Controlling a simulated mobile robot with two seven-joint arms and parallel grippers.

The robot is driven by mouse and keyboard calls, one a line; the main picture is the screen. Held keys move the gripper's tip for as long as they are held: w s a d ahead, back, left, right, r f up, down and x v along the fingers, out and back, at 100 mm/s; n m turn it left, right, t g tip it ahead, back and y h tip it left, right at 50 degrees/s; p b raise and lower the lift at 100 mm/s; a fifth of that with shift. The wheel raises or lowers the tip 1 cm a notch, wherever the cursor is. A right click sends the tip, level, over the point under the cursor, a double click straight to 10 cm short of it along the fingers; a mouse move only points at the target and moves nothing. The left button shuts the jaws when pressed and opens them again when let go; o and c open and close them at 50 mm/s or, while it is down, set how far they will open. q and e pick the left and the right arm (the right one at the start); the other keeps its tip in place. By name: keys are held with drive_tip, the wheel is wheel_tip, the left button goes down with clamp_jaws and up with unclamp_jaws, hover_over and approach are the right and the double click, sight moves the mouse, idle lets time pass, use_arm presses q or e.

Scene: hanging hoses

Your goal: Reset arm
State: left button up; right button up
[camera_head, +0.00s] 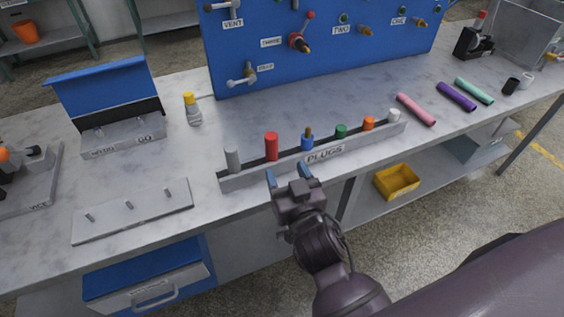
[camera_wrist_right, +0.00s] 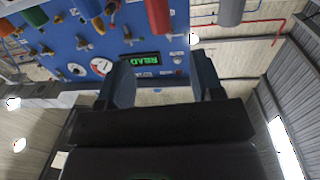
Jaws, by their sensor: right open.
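My right gripper (camera_head: 288,178) is open and empty. In the head view it is in front of the bench, near its front edge, just below the PLUGS rack (camera_head: 262,172). Its two blue-tipped fingers also show apart in the right wrist view (camera_wrist_right: 160,85), with nothing between them. The rack holds a grey plug (camera_head: 232,160), a red plug (camera_head: 271,146), a blue plug (camera_head: 307,140), a green plug (camera_head: 341,131), an orange plug (camera_head: 368,123) and a white plug (camera_head: 394,115). My left gripper is not in view.
Pink (camera_head: 416,109), purple (camera_head: 456,97) and teal (camera_head: 474,90) hoses lie at right. A yellow bin (camera_head: 397,181) sits below.

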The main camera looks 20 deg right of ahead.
drive_tip(key=shift+s, duration=0.5)
idle(0.3)
drive_tip(key=s+d+f+n+g, duration=0.1)
drive_tip(key=s+d+f+g, duration=0.2)
drive_tip(key=f, duration=0.7)
drive_tip(key=s+d+f+g+y, duration=0.1)
drive_tip(key=s+d+f+g, duration=0.3)
drive_tip(key=s+d+f, duration=0.4)
drive_tip(key=s+f, duration=0.2)
drive_tip(key=s, duration=0.1)
drive_tip(key=shift+s+n, duration=0.4)
